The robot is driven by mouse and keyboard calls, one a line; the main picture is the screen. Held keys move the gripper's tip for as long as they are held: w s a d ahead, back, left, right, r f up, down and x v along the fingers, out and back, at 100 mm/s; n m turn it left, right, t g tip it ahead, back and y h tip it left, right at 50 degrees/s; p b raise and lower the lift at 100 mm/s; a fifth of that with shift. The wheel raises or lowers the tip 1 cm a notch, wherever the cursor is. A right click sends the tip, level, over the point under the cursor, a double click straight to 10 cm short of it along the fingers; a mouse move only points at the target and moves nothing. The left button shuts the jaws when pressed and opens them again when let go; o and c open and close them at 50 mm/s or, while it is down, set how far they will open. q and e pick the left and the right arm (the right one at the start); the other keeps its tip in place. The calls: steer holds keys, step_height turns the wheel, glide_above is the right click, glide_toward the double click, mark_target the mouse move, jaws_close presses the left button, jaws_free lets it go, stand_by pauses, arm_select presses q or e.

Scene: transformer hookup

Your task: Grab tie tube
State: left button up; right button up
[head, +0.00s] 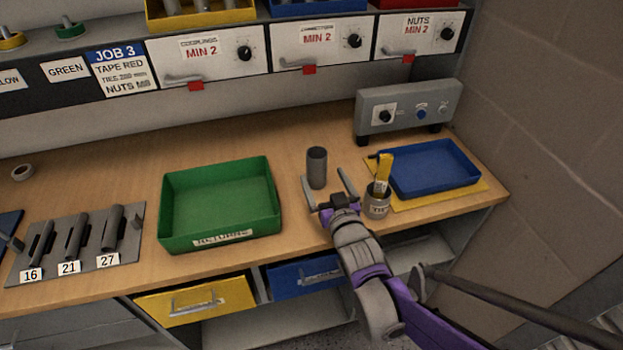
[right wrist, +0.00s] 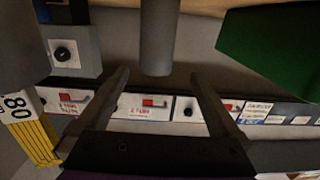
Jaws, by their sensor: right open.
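A plain dark grey tube (head: 317,168) stands upright on the wooden bench, right of the green tray. My right gripper (head: 322,175) is open, with its two fingers pointing towards the tube. In the right wrist view the tube (right wrist: 158,38) shows ahead of the gap between the spread fingers (right wrist: 162,88). I cannot tell whether it is between the fingertips. Nothing is held. My left gripper is not in view.
A small grey cup (head: 377,203) holding yellow strips stands close right of my gripper. A green tray (head: 220,239) is left, a blue tray (head: 476,178) on a yellow mat right. A grey control box (head: 400,108) stands behind.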

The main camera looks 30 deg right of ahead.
mark_target(314, 149)
steer(key=shift+w+d+t, duration=0.2)
steer(key=shift+w+t, duration=0.1)
steer(key=shift+w, duration=0.05)
steer(key=x, duration=0.5)
steer(key=shift+w+r, duration=0.2)
steer(key=x, duration=0.3)
steer(key=b+x, duration=0.1)
steer(key=x, duration=0.1)
steer(key=shift+d+r, duration=0.15)
steer(key=shift+d, duration=0.15)
jaws_close()
